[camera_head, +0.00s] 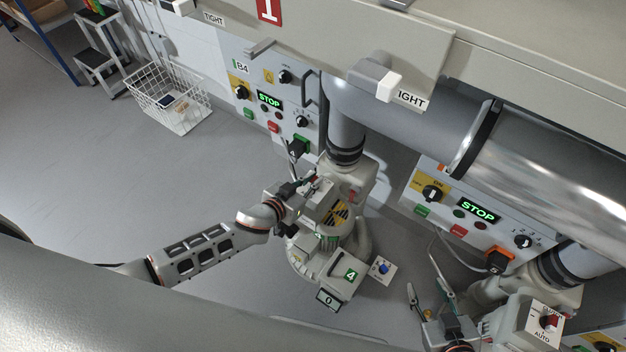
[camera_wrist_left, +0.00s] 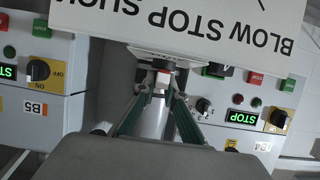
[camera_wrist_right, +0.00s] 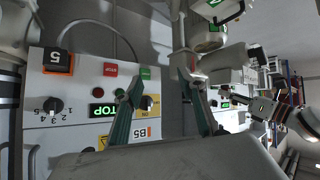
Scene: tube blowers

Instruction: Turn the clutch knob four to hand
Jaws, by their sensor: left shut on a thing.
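My left gripper (camera_head: 310,184) is at the top of the grey blower unit marked 4 (camera_head: 335,275). In the left wrist view its fingers (camera_wrist_left: 163,82) are shut on a small red-and-white part under a white plate reading BLOW STOP SUCK (camera_wrist_left: 180,25). The fingers hide most of that part. A blue knob (camera_head: 383,267) sits on a small white plate beside the unit; its lettering is too small to read. I cannot tell which part is the clutch knob. My right gripper (camera_head: 431,298) is open and empty, with fingers apart in the right wrist view (camera_wrist_right: 163,88).
Control panel B4 (camera_head: 270,90) is on the wall behind the unit. Another panel (camera_head: 470,210), labelled B5 in the right wrist view (camera_wrist_right: 100,130), is to the right. A red knob (camera_head: 548,320) on an AUTO plate is at lower right. Large pipes (camera_head: 420,110) hang overhead.

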